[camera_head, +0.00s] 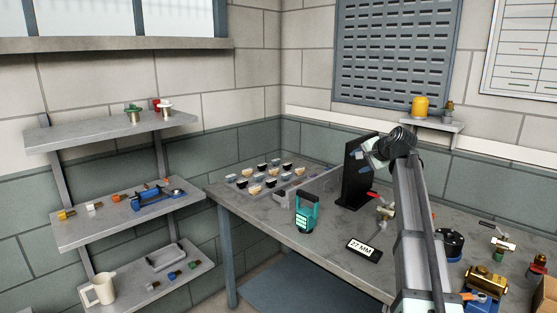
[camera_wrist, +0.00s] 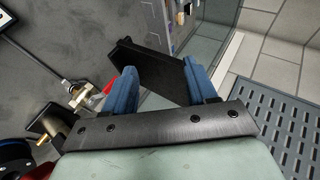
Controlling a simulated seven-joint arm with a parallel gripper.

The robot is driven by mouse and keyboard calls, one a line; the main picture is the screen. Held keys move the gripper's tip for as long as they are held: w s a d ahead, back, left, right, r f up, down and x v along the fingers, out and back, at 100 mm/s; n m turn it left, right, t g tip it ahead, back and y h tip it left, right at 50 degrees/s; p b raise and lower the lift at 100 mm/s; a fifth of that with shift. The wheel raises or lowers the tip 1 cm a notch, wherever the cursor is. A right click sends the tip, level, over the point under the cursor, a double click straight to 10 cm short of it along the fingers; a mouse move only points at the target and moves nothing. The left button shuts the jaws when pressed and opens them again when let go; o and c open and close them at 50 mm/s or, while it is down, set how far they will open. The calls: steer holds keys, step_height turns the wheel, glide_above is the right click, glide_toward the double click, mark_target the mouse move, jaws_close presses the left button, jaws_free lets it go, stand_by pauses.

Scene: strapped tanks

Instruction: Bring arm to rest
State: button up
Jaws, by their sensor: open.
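My gripper (camera_head: 367,148) is raised above the workbench (camera_head: 262,205), at the upper end of my arm. It is beside the top of an upright black panel (camera_head: 352,182) and points toward the left. In the wrist view its two blue fingers (camera_wrist: 160,72) are spread apart. The black panel (camera_wrist: 150,68) shows between and beyond them. I cannot tell the distance between panel and fingers. I see nothing held in the fingers.
A teal lantern-like device (camera_head: 307,215) and a "27 MM" sign (camera_head: 364,250) stand on the bench. A red-handled valve (camera_head: 385,212) is close to my arm. Several brass and blue fittings crowd the right. Shelves (camera_head: 110,130) hang at left; air above the bench's left is clear.

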steer(key=w+a+f+t+y, duration=0.15)
steer(key=a+y, duration=0.45)
steer(key=a, duration=3.5)
steer(key=s+d+f+n+g+h, duration=0.1)
steer(key=s+d+f+g+h, duration=0.2)
steer(key=f, duration=1.2)
steer(key=s+d+f+n+g, duration=0.1)
steer(key=s+d+f, duration=0.4)
steer(key=f, duration=1)
steer(key=s+d+f+n+g+h, duration=0.1)
steer(key=s+d+f+g+h, duration=0.3)
steer(key=f, duration=1.2)
steer(key=s+d+f+n+g, duration=0.15)
steer(key=s+d+f, duration=0.25)
steer(key=s+f, duration=0.5)
steer(key=s+d+f+n+g, duration=0.1)
steer(key=s+d+f+g, duration=0.15)
steer(key=s+f, duration=0.65)
steer(key=s+d+f+n+g, duration=0.15)
steer(key=s+d+f, duration=0.35)
steer(key=s, duration=0.7)
steer(key=s+d+f+n+g+h, duration=0.1)
steer(key=s+d+f+n+g, duration=0.1)
steer(key=s, duration=1)
steer(key=s+d+f+n+g+h, duration=0.1)
steer(key=s+d+f+g, duration=0.1)
steer(key=s, duration=1)
steer(key=shift+s+d+f+n+g+h, duration=0.25)
steer(key=shift+d+f+n+g+h, duration=0.15)
steer(key=shift+d+f, duration=0.45)
